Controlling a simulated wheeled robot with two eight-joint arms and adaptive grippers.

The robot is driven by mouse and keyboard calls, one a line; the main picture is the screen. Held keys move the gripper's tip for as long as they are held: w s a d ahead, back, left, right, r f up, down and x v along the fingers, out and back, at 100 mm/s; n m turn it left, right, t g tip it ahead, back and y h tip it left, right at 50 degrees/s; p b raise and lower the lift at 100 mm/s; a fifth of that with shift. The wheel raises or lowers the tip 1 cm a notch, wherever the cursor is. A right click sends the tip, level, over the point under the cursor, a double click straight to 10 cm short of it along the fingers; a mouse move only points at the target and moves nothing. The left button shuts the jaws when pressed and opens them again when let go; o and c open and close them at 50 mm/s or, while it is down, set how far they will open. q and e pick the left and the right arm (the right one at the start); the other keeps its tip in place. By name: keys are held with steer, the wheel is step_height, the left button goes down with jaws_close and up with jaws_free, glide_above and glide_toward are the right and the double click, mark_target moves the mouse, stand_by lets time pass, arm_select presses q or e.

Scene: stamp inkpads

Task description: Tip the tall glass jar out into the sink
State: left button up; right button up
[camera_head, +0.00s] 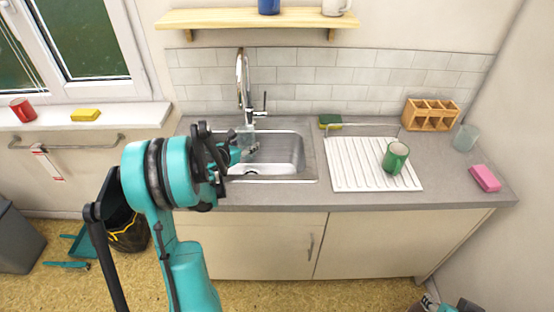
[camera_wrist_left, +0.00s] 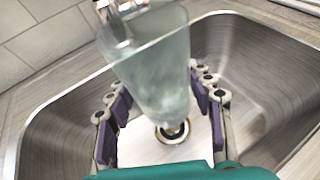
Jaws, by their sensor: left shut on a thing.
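A tall, clear greyish glass jar (camera_wrist_left: 155,75) sits between the purple-padded fingers of my left gripper (camera_wrist_left: 165,112), over the sink. Its wide rim is toward the top of the left wrist view and its narrower end lies over the drain. I cannot tell whether anything is inside it. In the head view, part of the jar (camera_head: 246,133) shows pale behind my left gripper (camera_head: 232,155), which is shut on it and hides the rest. The steel sink (camera_head: 300,170) is below. Part of my right gripper (camera_head: 445,304) shows at the bottom edge; its fingers are unclear.
The chrome faucet (camera_head: 241,80) rises just behind the jar. Right of the sink stand a white drainboard (camera_head: 350,165) with a green mug (camera_head: 396,157), a wooden caddy (camera_head: 430,115), another glass (camera_head: 466,137) and a pink sponge (camera_head: 485,178). The counter's front strip is clear.

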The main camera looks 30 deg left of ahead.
arm_select(q)
steer(key=shift+s+a+f, duration=0.1)
steer(key=shift+a+f, duration=0.15)
steer(key=shift+a, duration=0.25)
steer(key=shift+d, duration=0.2)
